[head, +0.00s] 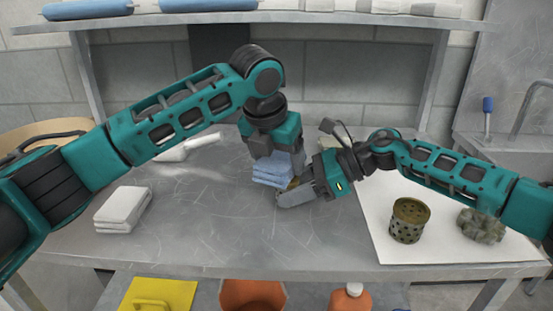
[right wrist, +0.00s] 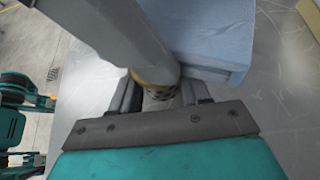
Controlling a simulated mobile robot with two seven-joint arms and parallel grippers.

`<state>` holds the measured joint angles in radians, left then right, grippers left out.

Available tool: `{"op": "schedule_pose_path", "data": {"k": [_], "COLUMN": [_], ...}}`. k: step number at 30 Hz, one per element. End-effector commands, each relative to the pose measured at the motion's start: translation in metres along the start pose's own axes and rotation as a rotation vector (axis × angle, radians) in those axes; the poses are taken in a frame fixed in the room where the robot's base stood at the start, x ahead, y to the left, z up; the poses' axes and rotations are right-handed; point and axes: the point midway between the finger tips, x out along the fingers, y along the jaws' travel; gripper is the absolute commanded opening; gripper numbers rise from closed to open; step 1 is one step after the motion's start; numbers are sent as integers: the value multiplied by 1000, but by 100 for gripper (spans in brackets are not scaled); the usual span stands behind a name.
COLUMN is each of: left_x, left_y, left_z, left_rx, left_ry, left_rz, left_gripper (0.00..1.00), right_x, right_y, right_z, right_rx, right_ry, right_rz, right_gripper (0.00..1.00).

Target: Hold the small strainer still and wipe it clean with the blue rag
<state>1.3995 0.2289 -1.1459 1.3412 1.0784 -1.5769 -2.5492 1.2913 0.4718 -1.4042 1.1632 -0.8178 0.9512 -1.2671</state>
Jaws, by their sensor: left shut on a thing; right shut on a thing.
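The blue rag (head: 271,171) is a folded light-blue cloth near the middle of the bench. My left gripper (head: 277,150) is shut on it from above. The small strainer (head: 294,184) is a brownish, perforated piece, mostly hidden by the rag and the gripper fingers. My right gripper (head: 296,191) is shut on it, coming in from the right, low over the bench. In the right wrist view the strainer (right wrist: 159,91) shows between the fingers, with the rag (right wrist: 207,38) right beside it. I cannot tell whether they touch.
Folded white cloths (head: 123,208) lie at left, a white tool (head: 187,147) behind. A sink (head: 512,150) is at far right. The front-middle bench is clear.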

Motion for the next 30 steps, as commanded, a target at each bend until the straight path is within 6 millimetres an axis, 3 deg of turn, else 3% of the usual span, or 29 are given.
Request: {"op": "schedule_pose_path", "data": {"k": [12, 24, 30], "left_x": [-11, 0, 1], "left_y": [0, 0, 0], "left_z": [-25, 0, 0], "left_rx": [-1, -1, 0], "left_ry": [1, 0, 1], "left_rz": [-1, 0, 0], "left_gripper": [50, 50, 50], "right_x": [0, 0, 0], "right_y": [0, 0, 0], "right_z": [0, 0, 0], "right_rx": [0, 0, 0], "right_ry": [0, 0, 0], "right_rz": [0, 0, 0], "right_gripper": [29, 29, 29]}}
